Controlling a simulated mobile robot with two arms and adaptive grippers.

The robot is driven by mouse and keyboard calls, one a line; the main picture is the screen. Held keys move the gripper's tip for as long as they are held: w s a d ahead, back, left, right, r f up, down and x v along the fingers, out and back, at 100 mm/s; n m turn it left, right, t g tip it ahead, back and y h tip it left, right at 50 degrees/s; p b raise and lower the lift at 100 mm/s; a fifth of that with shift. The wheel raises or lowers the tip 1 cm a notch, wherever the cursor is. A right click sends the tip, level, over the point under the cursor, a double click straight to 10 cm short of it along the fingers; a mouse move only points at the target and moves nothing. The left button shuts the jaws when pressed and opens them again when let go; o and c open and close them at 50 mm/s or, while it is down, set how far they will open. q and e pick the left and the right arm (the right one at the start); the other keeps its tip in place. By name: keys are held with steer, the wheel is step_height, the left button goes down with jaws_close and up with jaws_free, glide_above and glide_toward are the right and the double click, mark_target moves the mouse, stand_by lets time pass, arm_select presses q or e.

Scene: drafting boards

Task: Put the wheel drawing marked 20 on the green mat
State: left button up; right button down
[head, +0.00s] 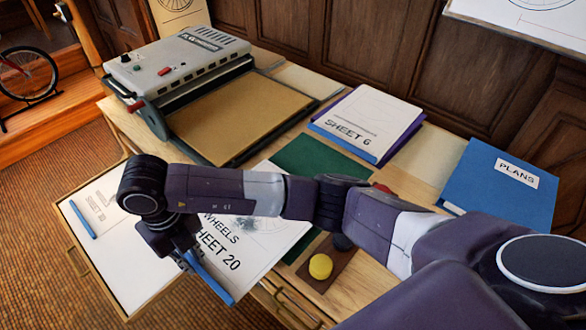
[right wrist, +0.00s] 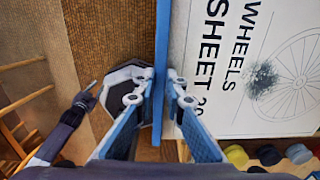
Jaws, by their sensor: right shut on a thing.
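The wheel drawing marked "WHEELS SHEET 20" (head: 268,238) is a white sheet with a blue edge strip and a dark smudge on its wheel. It also shows in the right wrist view (right wrist: 270,100). My right gripper (head: 190,262) is shut on its blue strip (right wrist: 161,70), and the sheet extends right over the desk's front. A dark arm end at the left of the right wrist view appears to be my left gripper (right wrist: 88,95), too small to read.
An open drawer (head: 135,270) holds another sheet with a blue strip (head: 82,220). A grey machine (head: 185,65) stands back left. Sheet 6 (head: 368,120) and a blue PLANS folder (head: 492,178) flank the mat's right.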

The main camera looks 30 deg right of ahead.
mark_target(254, 218)
steer(key=d, duration=0.2)
steer(key=w+d+p, duration=0.1)
steer(key=d, duration=0.1)
steer(key=d+p, duration=0.1)
steer(key=d, duration=0.1)
steer(key=shift+w+r, duration=0.15)
steer(key=shift+r, duration=0.2)
steer(key=w+d, duration=0.1)
steer(key=d, duration=0.2)
steer(key=w+d+p, duration=0.1)
steer(key=d, duration=0.2)
steer(key=w+d+p, duration=0.1)
steer(key=w+d, duration=0.1)
steer(key=d, duration=0.1)
steer(key=shift+d+f, duration=0.2)
steer(key=shift+d, duration=0.2)
steer(key=f, duration=0.1)
steer(key=d+f+p, duration=0.1)
steer(key=f, duration=0.1)
steer(key=shift+w, duration=0.15)
steer(key=shift+a+f, duration=0.1)
steer(key=shift+f, duration=0.2)
steer(key=c, duration=2)
jaws_free()
step_height(254, 218, up, 12)
steer(key=shift+a+b, duration=0.1)
steer(key=shift+b, duration=0.9)
